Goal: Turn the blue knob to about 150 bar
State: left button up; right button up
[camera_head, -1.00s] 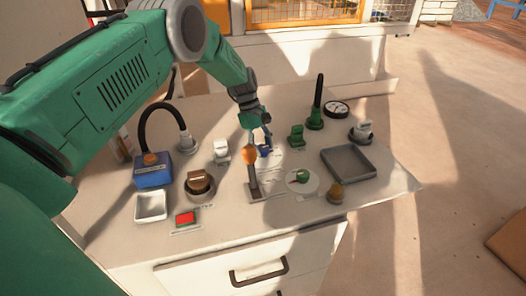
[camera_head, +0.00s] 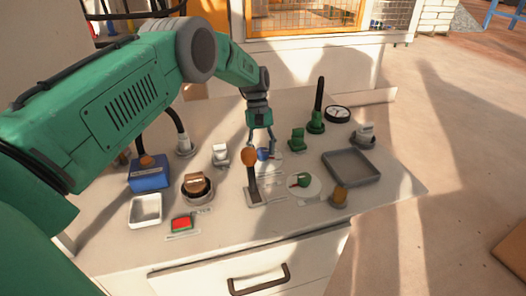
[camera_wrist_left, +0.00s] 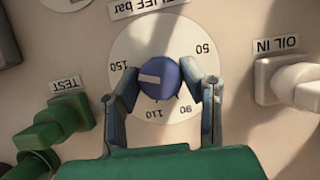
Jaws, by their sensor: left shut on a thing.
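The blue knob (camera_wrist_left: 160,79) sits at the middle of a round white dial (camera_wrist_left: 151,36) with printed marks 50, 90, 110 and 150. Its pale pointer mark faces left in the left wrist view, close to the 150 mark and slightly below it. My left gripper (camera_wrist_left: 166,88) is shut on the knob, with one finger on each side. In the head view the left gripper (camera_head: 262,149) points down at the blue knob (camera_head: 263,154), which is partly hidden behind an orange-topped lever (camera_head: 250,156). My right gripper is not in view.
A green TEST valve (camera_wrist_left: 60,120) and a white OIL IN fitting (camera_wrist_left: 290,82) flank the dial. A grey tray (camera_head: 350,165), a black-rimmed gauge (camera_head: 338,114), a red button (camera_head: 181,223) and a blue box (camera_head: 149,174) stand on the bench.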

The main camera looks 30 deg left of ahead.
pick_arm(q)
jog(key=shift+w+a, duration=0.1)
jog(key=shift+w, duration=0.05)
jog(key=o, duration=1.1)
jog(key=shift+o, duration=0.2)
jog(key=shift+f, duration=0.1)
jog(key=shift+a, duration=0.1)
jog(key=shift+w+a+r, duration=0.1)
jog(key=shift+w+r, duration=0.05)
jog(key=shift+r, duration=0.35)
jog(key=v, duration=1.1)
jog(key=shift+w+a+f, duration=0.1)
jog(key=shift+f, duration=0.05)
